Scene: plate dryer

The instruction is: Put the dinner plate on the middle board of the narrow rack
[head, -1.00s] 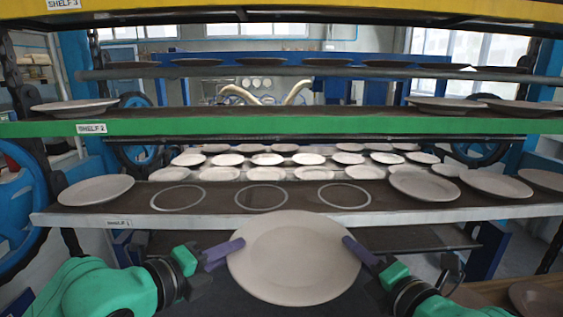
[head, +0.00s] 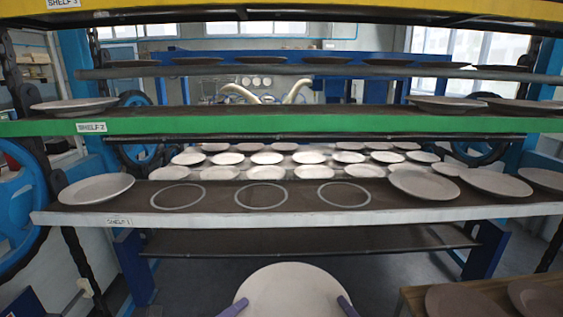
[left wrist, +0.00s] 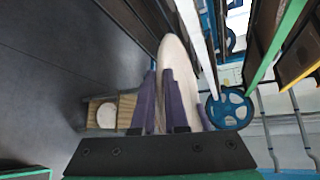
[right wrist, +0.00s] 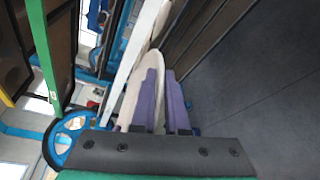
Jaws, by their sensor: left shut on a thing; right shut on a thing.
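The pale dinner plate (head: 290,292) is low at the bottom edge of the head view, below and in front of the rack. My left gripper (head: 233,308) is shut on its left rim and my right gripper (head: 347,306) on its right rim. Both wrist views show the plate edge-on between purple fingers, at the left gripper (left wrist: 163,105) and the right gripper (right wrist: 160,105). The rack has a white-edged board labelled SHELF 1 (head: 300,216), a green-edged SHELF 2 (head: 300,126) and a yellow-edged SHELF 3 (head: 300,10). I cannot tell which rack is the narrow one.
SHELF 1 has three empty ring marks (head: 261,196), one plate (head: 96,188) at left and several at right. SHELF 2 carries plates at both ends; its middle front looks clear. A wooden surface with plates (head: 455,302) stands at lower right. A dark lower board (head: 310,239) hangs under SHELF 1.

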